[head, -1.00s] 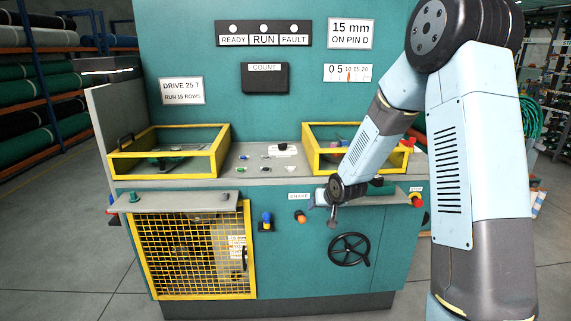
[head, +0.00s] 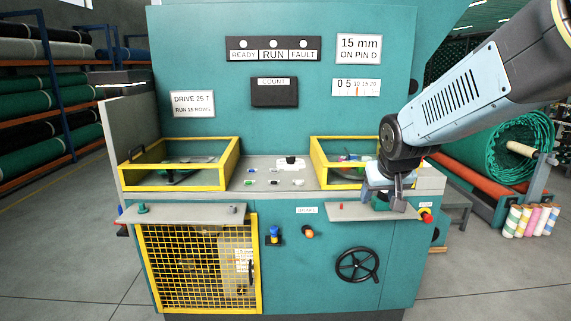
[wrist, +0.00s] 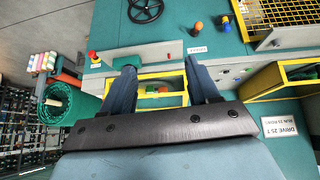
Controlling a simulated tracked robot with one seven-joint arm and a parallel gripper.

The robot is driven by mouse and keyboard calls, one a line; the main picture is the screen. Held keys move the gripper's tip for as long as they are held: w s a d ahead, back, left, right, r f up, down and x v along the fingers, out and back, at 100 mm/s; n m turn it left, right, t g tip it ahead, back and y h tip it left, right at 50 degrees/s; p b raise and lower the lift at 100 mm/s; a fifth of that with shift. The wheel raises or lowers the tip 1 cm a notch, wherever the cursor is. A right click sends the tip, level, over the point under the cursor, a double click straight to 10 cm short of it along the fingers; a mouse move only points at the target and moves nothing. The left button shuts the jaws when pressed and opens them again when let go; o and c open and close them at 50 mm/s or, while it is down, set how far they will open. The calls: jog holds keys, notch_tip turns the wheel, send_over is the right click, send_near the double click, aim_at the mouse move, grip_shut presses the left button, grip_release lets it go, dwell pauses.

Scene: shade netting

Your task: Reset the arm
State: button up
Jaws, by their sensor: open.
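My gripper (head: 387,204) is at the right end of the teal machine (head: 275,105), just above or in front of the small right shelf (head: 350,211); I cannot tell the exact gap. My arm reaches in from the upper right. In the wrist view my gripper (wrist: 160,74) has its two fingers wide apart, with nothing between them. Behind the gap shows the yellow-framed bay (wrist: 172,101). In the head view my wrist hides part of the right yellow-framed bay (head: 318,165).
A red stop button (head: 425,215) sits close to the right of my gripper. A black handwheel (head: 357,265) is below. A green netting roll (head: 510,145) and several coloured spools (head: 530,221) stand at the right. The floor (head: 70,240) at the left is clear.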

jog(key=s+r, duration=0.2)
jog(key=s, duration=0.7)
jog(key=s+d+r+g, duration=0.1)
jog(key=s+r, duration=0.1)
jog(key=s, duration=0.7)
jog(key=shift+s+d+r, duration=0.15)
jog(key=shift+d, duration=0.05)
dwell(0.9)
